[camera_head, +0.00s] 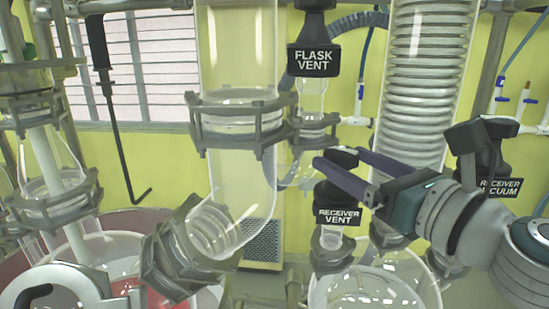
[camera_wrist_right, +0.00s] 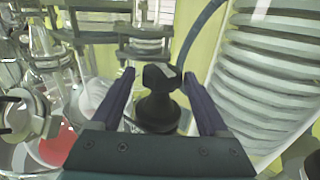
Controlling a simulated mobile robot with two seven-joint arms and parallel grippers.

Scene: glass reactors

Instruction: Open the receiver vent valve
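The receiver vent valve (camera_head: 338,216) is a black valve with a white "RECEIVER VENT" label and a dark knob on top, right of centre in the head view. It stands upright on a clamped glass neck. My right gripper (camera_head: 337,157) reaches in from the right, its two purple fingers on either side of the knob. In the right wrist view the valve's black knob (camera_wrist_right: 160,78) lies between the fingertips of the open right gripper (camera_wrist_right: 158,73), with gaps visible on both sides. The fingers partly hide the knob in the head view. My left gripper is not in view.
A ribbed glass condenser (camera_head: 425,70) rises close behind my right gripper. Clamped glass tubing (camera_head: 240,180) stands to the left. Receiver glass (camera_head: 375,290) lies below.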

